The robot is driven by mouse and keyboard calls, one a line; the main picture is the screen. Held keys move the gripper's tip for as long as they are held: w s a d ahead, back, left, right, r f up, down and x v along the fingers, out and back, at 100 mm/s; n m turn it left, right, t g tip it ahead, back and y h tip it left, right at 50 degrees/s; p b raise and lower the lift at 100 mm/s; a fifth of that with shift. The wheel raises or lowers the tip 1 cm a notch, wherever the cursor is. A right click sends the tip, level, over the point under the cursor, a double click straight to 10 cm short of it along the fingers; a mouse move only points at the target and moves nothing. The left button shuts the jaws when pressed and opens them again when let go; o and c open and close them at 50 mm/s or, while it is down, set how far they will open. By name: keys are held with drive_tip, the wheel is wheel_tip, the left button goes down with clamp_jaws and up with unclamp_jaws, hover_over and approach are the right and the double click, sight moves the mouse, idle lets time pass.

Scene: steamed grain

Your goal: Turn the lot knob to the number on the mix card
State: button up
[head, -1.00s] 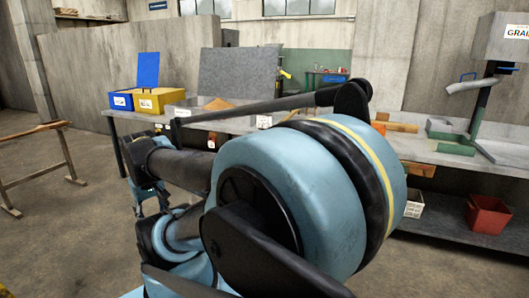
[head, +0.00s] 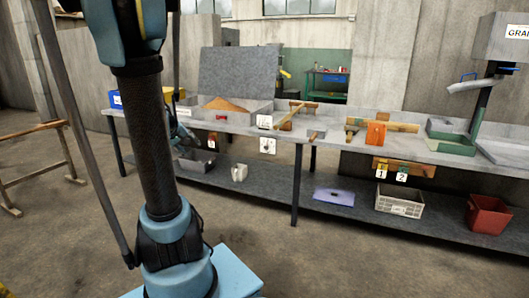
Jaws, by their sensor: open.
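A small white card (head: 264,122) with dark marks stands at the bench's front edge, left of middle. A white plate (head: 267,146) with small dark marks hangs just below it. I cannot read either, nor tell which is the mix card. I cannot pick out the lot knob for certain. My gripper (head: 183,136) shows small and partly hidden behind my arm, near the bench's front edge at left. It is open, and I see nothing held in it. It is left of and apart from the white card and plate.
The long grey bench (head: 345,147) holds a tray of orange grain (head: 219,103) and wooden tools. Plates marked 1 (head: 381,171) and 2 (head: 401,174) hang at right. A white crate (head: 400,203) and red bin (head: 488,214) stand on the low shelf. Floor in front is clear.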

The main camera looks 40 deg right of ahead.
drive_tip(key=w+d+f+n+h, duration=0.15)
drive_tip(key=w+d, duration=0.25)
drive_tip(key=d, duration=0.5)
drive_tip(key=w+d+f+t+h, duration=0.1)
drive_tip(key=w+d+f+h, duration=0.2)
drive_tip(key=d, duration=0.6)
drive_tip(key=w+d+n+h, duration=0.1)
drive_tip(key=w+d+h, duration=0.1)
drive_tip(key=w+d, duration=0.5)
drive_tip(key=s+d+f+n+h, duration=0.1)
drive_tip(key=s+d+f+n, duration=0.1)
drive_tip(key=d+f, duration=0.7)
drive_tip(key=s+d+f+n+t+h, duration=0.1)
drive_tip(key=s+d+f+n, duration=0.1)
drive_tip(key=d+f, duration=0.7)
drive_tip(key=shift+f+n+t, duration=0.2)
drive_tip(key=shift+n+t, duration=0.1)
drive_tip(key=shift+n, duration=0.05)
